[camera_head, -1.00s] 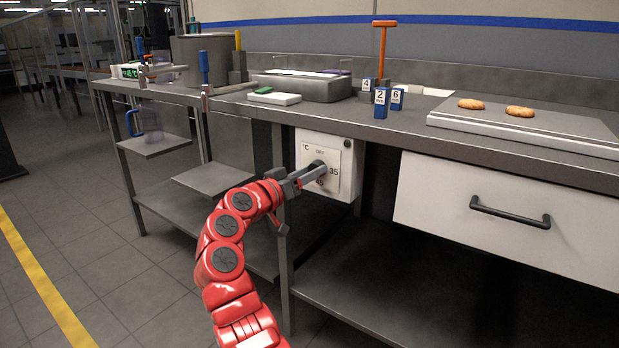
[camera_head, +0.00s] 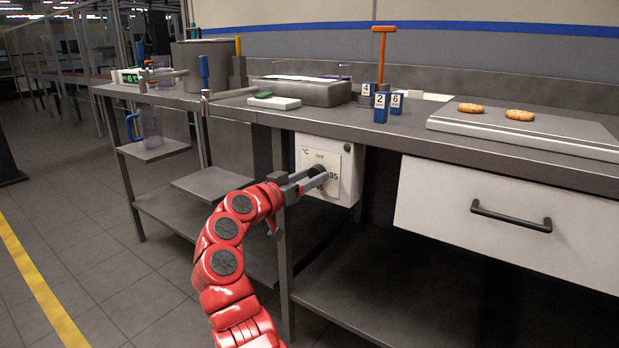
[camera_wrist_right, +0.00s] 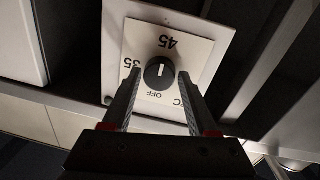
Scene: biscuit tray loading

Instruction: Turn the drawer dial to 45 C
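The drawer dial is a round black knob (camera_head: 317,170) on a white plate below the bench top, and it fills the middle of the right wrist view (camera_wrist_right: 159,73). The plate has OFF, 35 and 45 marks. In the wrist view, turned nearly upside down, the knob's white line points up toward the 45 mark (camera_wrist_right: 169,42). My right gripper (camera_head: 314,180) is in front of the dial. Its fingers (camera_wrist_right: 159,77) stand apart on either side of the knob, with small gaps visible, and hold nothing. My left gripper is not in view.
A white drawer (camera_head: 510,215) with a dark handle is to the right of the dial. A metal table leg (camera_head: 284,240) stands close to my right wrist. Above are a tray with two biscuits (camera_head: 519,115) and numbered blue blocks (camera_head: 381,107). The lower shelf (camera_head: 400,295) is bare.

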